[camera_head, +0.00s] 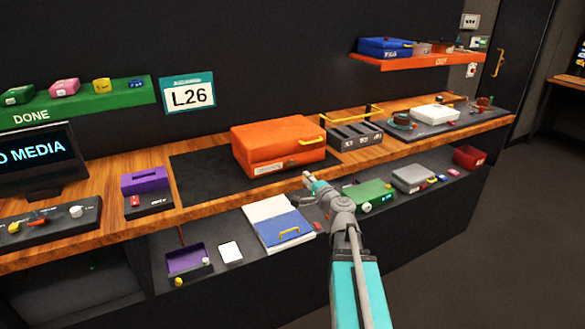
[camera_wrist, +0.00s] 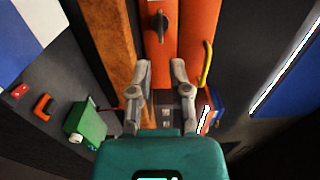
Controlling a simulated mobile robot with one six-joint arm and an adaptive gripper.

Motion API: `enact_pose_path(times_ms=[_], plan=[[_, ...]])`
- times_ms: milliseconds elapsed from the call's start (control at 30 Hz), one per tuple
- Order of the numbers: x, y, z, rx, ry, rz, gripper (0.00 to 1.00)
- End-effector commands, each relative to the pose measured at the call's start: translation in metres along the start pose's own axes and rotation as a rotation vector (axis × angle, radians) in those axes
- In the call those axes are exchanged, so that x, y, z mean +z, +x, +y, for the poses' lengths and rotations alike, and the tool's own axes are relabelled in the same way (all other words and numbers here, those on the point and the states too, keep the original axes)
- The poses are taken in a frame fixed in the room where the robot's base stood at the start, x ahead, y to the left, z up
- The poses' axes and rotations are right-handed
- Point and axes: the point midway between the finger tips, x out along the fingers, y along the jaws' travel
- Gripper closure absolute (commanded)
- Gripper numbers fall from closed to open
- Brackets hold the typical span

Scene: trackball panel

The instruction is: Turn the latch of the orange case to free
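The orange case (camera_head: 272,146) lies closed on a black mat on the wooden counter. Its front face (camera_wrist: 162,48) shows in the wrist view, with a dark, elongated latch knob (camera_wrist: 160,26) lying along the picture's vertical. The yellow handle (camera_wrist: 207,66) on the case is right of the latch there. My gripper (camera_wrist: 160,66) is open and empty, with two grey fingers apart. Its tips appear below the latch in the wrist view, and the latch is not between them. In the head view my gripper (camera_head: 307,178) is just in front of the case's lower right front.
A dark box with switches (camera_head: 354,136) stands right of the case. A purple box (camera_head: 147,181) stands to the left. The black mat (camera_head: 200,178) left of the case is clear.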

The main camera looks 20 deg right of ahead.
Motion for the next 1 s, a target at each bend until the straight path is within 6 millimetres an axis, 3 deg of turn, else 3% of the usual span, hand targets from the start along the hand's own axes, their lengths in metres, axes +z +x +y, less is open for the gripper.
enact_pose_path(times_ms=[500,700,1000], plan=[[0.000,0.075,0.000,0.000,0.000,-0.001,0.76],[0.001,0.088,0.000,0.000,0.000,-0.001,0.76],[0.001,0.090,0.000,0.000,0.000,-0.001,0.76]])
